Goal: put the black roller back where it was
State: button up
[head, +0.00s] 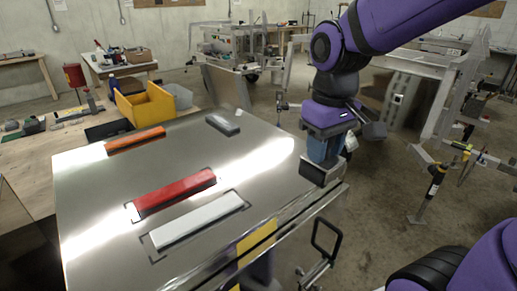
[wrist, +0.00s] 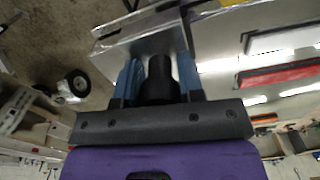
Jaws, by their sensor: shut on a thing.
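My gripper (head: 322,152) is at the right corner of the metal-topped table (head: 95,200), with its blue fingers pointing down. In the wrist view the fingers are shut on the black roller (wrist: 160,82), a dark rounded piece between them. A dark, pale-edged block (head: 318,173) shows just below the fingers in the head view. I cannot tell whether it is part of the roller, or whether it touches the table.
On the tabletop lie a red bar (head: 174,194) and a white bar (head: 197,222), each within a dark outline, an orange bar (head: 135,139) and a small grey piece (head: 222,125). A yellow bin (head: 147,104) stands behind. Bare metal lies between the red bar and my gripper.

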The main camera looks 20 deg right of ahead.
jog(key=shift+w+a, duration=0.35)
jog(key=shift+w, duration=0.1)
jog(key=w+f, duration=0.1)
jog(key=w, duration=0.4)
jog(key=w+a+f, duration=0.1)
jog(key=w+f, duration=0.1)
jog(key=w, duration=0.3)
jog(key=w+a+f, duration=0.1)
jog(key=w+f, duration=0.1)
jog(key=w, duration=0.3)
jog(key=shift+w+a, duration=0.2)
jog(key=shift+a, duration=0.05)
jog(key=shift+f, duration=0.35)
